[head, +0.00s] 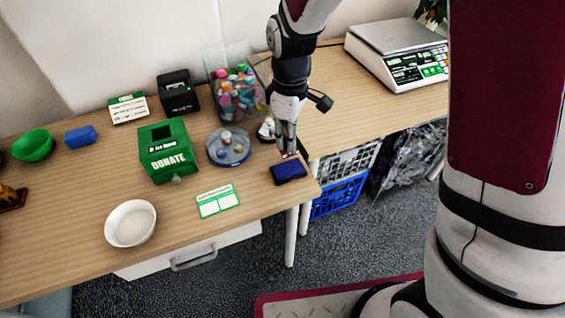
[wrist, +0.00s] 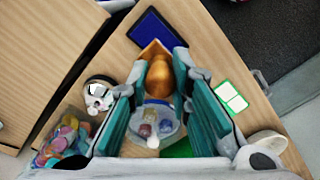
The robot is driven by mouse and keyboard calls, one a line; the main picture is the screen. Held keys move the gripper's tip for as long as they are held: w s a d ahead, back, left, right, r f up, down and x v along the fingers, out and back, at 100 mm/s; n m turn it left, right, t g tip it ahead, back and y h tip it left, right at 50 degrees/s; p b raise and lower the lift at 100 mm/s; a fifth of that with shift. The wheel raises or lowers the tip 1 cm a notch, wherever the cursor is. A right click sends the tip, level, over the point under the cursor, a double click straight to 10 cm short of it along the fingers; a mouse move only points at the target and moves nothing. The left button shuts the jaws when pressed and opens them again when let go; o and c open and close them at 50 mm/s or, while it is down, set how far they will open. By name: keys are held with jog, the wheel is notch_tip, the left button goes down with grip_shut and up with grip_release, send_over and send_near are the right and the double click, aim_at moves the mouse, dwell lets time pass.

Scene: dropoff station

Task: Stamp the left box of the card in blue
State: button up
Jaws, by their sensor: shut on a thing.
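The card (head: 218,201) lies flat near the desk's front edge, white with a green border and two boxes side by side that look blank. It also shows at the right in the wrist view (wrist: 231,97). A dark-framed blue ink pad (head: 289,172) lies right of the card, and at the top of the wrist view (wrist: 165,33). My gripper (head: 287,150) is shut on a wooden stamp with a rounded golden-brown handle (wrist: 159,77). The stamp's base is by the pad's edge; I cannot tell whether they touch. The stamp's underside is hidden.
A round grey tray (head: 243,157) with small items and a green donation box (head: 167,165) stand behind the card. A white bowl (head: 130,223) is left of it. A bin of colourful items (head: 237,95) and a scale (head: 398,50) stand farther back. The desk around the card is clear.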

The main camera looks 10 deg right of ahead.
aim_at(289, 155)
jog(key=shift+w+f+b, duration=0.15)
jog(key=shift+f+b, duration=2.05)
jog(key=shift+f, duration=0.7)
jog(key=shift+f, duration=0.55)
jog(key=shift+r, duration=0.1)
jog(key=shift+r+p, duration=2.3)
jog(key=shift+r, duration=1.15)
